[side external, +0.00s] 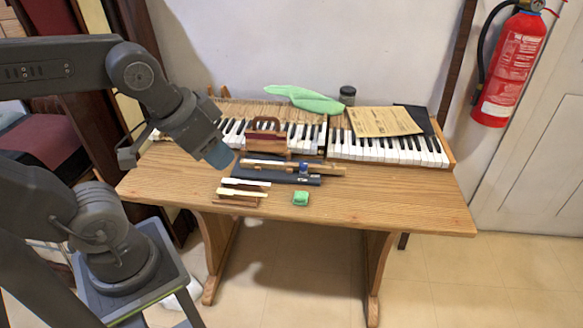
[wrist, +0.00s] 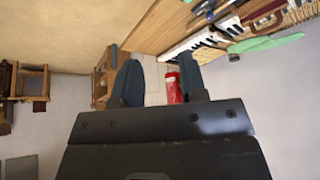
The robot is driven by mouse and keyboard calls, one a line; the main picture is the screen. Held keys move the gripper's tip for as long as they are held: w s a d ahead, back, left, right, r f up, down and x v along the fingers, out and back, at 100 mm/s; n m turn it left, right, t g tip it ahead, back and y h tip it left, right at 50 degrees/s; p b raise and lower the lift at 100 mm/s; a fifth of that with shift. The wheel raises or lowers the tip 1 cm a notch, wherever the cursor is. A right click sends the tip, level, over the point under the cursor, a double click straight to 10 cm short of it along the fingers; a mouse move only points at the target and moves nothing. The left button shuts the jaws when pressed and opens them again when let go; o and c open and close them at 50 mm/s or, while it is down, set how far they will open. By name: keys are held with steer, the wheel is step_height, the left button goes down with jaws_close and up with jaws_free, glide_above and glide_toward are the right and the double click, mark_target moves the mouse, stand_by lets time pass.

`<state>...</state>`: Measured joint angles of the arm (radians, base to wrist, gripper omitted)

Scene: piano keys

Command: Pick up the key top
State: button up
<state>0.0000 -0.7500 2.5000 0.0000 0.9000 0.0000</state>
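Pale key-top strips lie at the front left of the wooden table. One cream strip (side external: 242,192) rests on a brown block, and a whiter strip (side external: 246,182) lies just behind it. I cannot tell which of them is the key top. My gripper (side external: 219,155) hangs above the table's left part, tilted down to the right, clear of the strips. In the wrist view my gripper (wrist: 160,66) has its two fingers apart with nothing held between them. The wrist view looks sideways across the room, and I cannot make out the strips there.
The table's front right (side external: 400,200) is clear.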

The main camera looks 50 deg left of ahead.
steer(key=w+a+f+n+g, duration=0.2)
steer(key=w+a+f+n, duration=0.3)
steer(key=a+n, duration=0.45)
steer(key=w+a+f+n+g, duration=0.2)
steer(key=w+a+f+n, duration=0.25)
steer(key=a+n, duration=0.5)
steer(key=a+f+n, duration=0.2)
steer(key=f, duration=0.3)
steer(key=a+f+n+g, duration=0.1)
steer(key=a+f+n, duration=0.2)
steer(key=f, duration=0.2)
steer(key=a+f+n, duration=0.2)
steer(key=f+n, duration=0.1)
steer(key=f, duration=0.2)
steer(key=shift+s+a+g, duration=0.2)
steer(key=shift+a+g, duration=0.05)
steer(key=shift+g, duration=0.05)
steer(key=shift+w+d+f, duration=0.1)
steer(key=shift+w+f, duration=0.05)
steer(key=shift+f, duration=1.2)
steer(key=shift+w+f, duration=0.15)
steer(key=shift+f, duration=1.2)
steer(key=shift+c, duration=0.4)
